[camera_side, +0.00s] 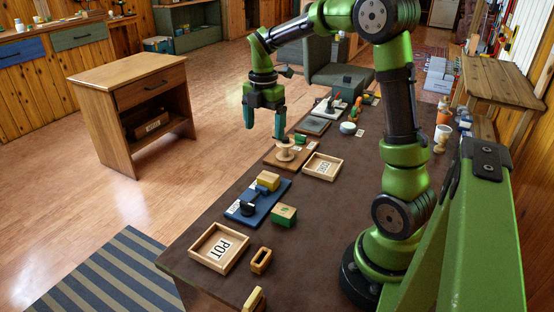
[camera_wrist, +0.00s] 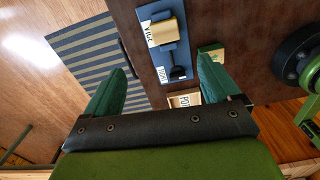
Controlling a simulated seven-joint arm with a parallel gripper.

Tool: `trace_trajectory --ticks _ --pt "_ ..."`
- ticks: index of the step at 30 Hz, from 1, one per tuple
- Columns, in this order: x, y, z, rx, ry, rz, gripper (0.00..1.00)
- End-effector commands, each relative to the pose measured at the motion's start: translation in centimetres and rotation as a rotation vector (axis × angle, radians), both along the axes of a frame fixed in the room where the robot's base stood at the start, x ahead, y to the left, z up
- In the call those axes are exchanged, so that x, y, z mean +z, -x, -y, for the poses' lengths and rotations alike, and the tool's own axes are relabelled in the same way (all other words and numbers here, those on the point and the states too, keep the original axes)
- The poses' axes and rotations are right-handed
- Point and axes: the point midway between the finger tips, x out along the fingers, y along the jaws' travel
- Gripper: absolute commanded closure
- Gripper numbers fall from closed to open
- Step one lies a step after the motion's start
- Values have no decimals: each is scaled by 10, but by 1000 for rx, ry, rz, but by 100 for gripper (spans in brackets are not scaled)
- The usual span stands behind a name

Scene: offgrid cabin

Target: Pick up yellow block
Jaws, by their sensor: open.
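A yellow block (camera_side: 268,181) sits at the far end of a blue board (camera_side: 243,213) on the dark table; a black knob-like part is beside it on the board. In the wrist view the yellow block (camera_wrist: 165,31) shows on the blue board (camera_wrist: 161,60), beyond my fingertips. My gripper (camera_side: 265,124) is open and empty, pointing down, high above the table's far edge and apart from the block. In the wrist view my gripper (camera_wrist: 162,70) has its two green fingers spread wide with nothing between them.

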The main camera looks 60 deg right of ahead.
Motion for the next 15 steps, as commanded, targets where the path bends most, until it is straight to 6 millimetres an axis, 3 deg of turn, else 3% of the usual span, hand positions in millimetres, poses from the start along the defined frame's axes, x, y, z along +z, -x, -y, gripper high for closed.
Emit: trace_trajectory --ticks 5,15 --pt "-8 2 -1 80 -5 -8 11" --pt "-78 3 -2 81 -7 -11 11"
